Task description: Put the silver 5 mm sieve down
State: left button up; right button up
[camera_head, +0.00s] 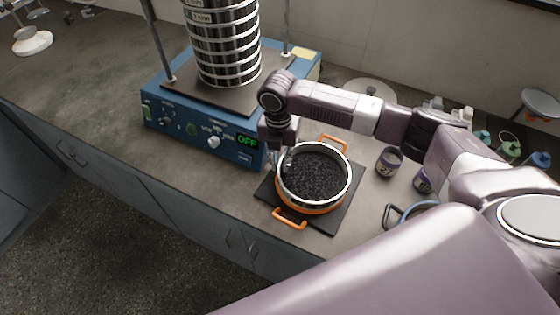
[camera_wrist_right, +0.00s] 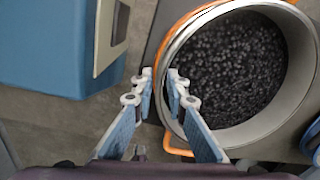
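The silver sieve (camera_head: 343,189) is a round metal ring full of dark granules. It is upright over an orange pan (camera_head: 309,209) with two handles; I cannot tell whether it rests fully on the pan. In the right wrist view the sieve (camera_wrist_right: 291,105) fills the upper right, with the orange rim below it. My right gripper (camera_head: 279,161) is at the sieve's left edge. In the wrist view its fingertips (camera_wrist_right: 160,84) are close together on either side of the sieve wall, one inside and one outside. My left gripper is not in view.
A dark mat (camera_head: 345,214) lies under the pan. The blue shaker (camera_head: 187,133), display reading OFF, stands to the left with a sieve stack (camera_head: 225,45). Jars (camera_head: 388,161) and bottles stand to the right. The counter's front edge is close to the pan.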

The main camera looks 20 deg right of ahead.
jog(key=shift+o, duration=0.5)
jog(key=shift+r, duration=0.1)
notch_tip(320, 180, up, 12)
jog(key=b, duration=0.2)
jog(key=shift+a, duration=0.15)
